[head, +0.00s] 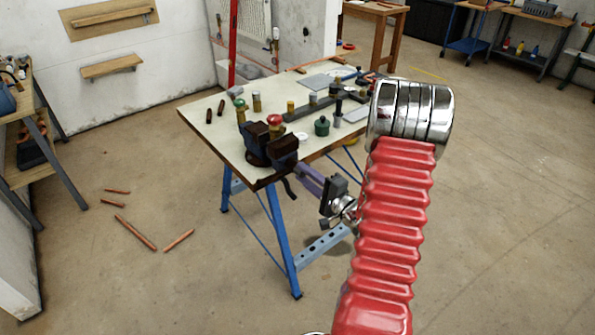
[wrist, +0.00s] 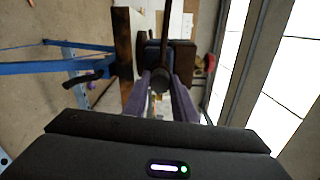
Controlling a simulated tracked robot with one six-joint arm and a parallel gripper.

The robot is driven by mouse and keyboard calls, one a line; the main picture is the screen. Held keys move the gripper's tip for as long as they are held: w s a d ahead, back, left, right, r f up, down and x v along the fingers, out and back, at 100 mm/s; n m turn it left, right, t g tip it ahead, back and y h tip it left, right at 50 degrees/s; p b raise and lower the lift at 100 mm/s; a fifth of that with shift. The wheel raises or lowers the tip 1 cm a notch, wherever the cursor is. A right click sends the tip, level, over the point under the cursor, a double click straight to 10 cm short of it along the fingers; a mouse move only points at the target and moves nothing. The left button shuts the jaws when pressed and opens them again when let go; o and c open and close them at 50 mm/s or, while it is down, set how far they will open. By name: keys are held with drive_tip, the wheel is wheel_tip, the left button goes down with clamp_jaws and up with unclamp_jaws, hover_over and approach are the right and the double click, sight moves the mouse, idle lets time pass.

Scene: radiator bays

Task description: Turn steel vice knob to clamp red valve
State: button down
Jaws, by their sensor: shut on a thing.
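The dark blue vice (head: 258,153) with brown jaws is fixed at the near corner of the workbench. The red valve (head: 274,119) stands upright between its jaws, red cap on top; I cannot tell whether both jaws touch it. My gripper (head: 297,172), with purple fingers, reaches the front of the vice. In the wrist view, the fingers are shut around the vice's steel knob (wrist: 161,80), which looks dark there, and a dark bar rises beside it. The vice (wrist: 178,52) and the red valve (wrist: 210,64) show beyond. The head view hides the knob behind the fingers.
The workbench (head: 215,118) holds several brass and grey fittings, a green pot (head: 321,126) and a grey plate (head: 316,82). Its blue legs (head: 281,240) stand below my gripper. Copper pipes (head: 135,232) lie on the floor at left.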

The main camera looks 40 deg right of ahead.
drive_tip(key=m, duration=0.6)
drive_tip(key=shift+s+f, duration=0.1)
drive_tip(key=shift+f, duration=0.05)
drive_tip(key=m, duration=0.5)
drive_tip(key=shift+m, duration=0.4)
drive_tip(key=c, duration=1.6)
unclamp_jaws()
drive_tip(key=shift+c, duration=0.2)
drive_tip(key=shift+n, duration=0.3)
